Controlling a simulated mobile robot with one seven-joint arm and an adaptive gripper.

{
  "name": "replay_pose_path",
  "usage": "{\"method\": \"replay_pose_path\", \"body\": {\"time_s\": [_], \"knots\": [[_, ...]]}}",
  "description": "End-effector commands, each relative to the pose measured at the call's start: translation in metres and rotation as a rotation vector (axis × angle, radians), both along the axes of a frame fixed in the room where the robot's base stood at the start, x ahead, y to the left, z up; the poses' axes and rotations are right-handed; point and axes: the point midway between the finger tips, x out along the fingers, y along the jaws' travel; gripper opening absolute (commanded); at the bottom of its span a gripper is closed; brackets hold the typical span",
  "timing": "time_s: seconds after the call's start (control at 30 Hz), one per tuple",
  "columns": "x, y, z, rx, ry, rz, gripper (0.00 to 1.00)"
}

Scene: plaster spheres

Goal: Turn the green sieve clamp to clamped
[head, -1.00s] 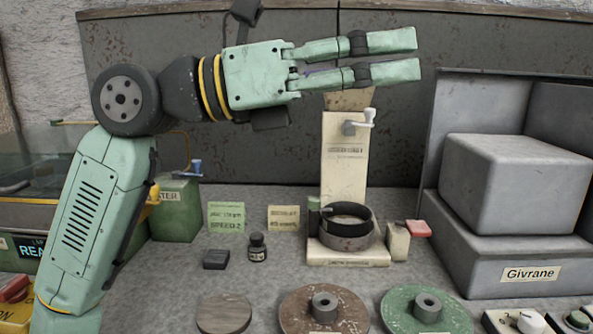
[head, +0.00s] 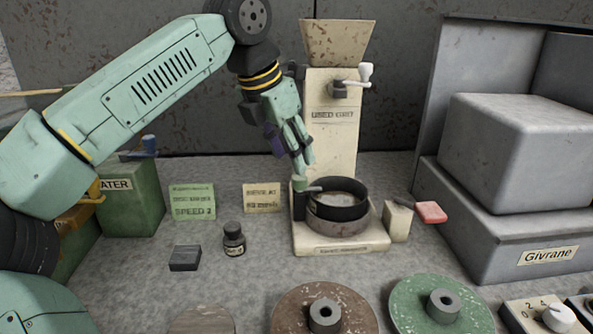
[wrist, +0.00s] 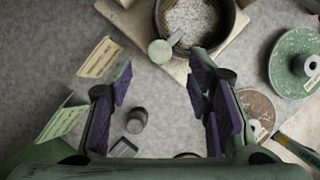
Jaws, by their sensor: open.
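The green sieve clamp (head: 300,183) is a small round green knob with a short grey lever, on a dark post at the left of the sieve (head: 336,212). Its lever points right, towards the black sieve rim; whether it presses on the rim I cannot tell. In the wrist view the clamp (wrist: 160,51) lies ahead, between the line of my fingers, and its lever reaches the rim of the sieve (wrist: 237,32). Pale grit shows inside the sieve. My gripper (head: 299,163) points down just above the clamp. In the wrist view my gripper (wrist: 160,85) has its fingers wide apart and empty.
The cream hopper stand (head: 331,130) rises behind the sieve. A cream block (head: 397,221) with a red lever (head: 431,211) stands at right. Two note cards (head: 193,201), a dark bottle (head: 234,239) and a black block (head: 185,258) are at left. Round discs (head: 325,305) lie in front.

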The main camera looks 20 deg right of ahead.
Motion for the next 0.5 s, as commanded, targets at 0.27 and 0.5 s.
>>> {"method": "replay_pose_path", "body": {"time_s": [0.27, 0.5], "knots": [[0.007, -0.016, -0.042, -0.002, 0.001, -0.003, 0.46], [0.009, -0.021, -0.055, -0.003, -0.001, -0.002, 0.46]]}}
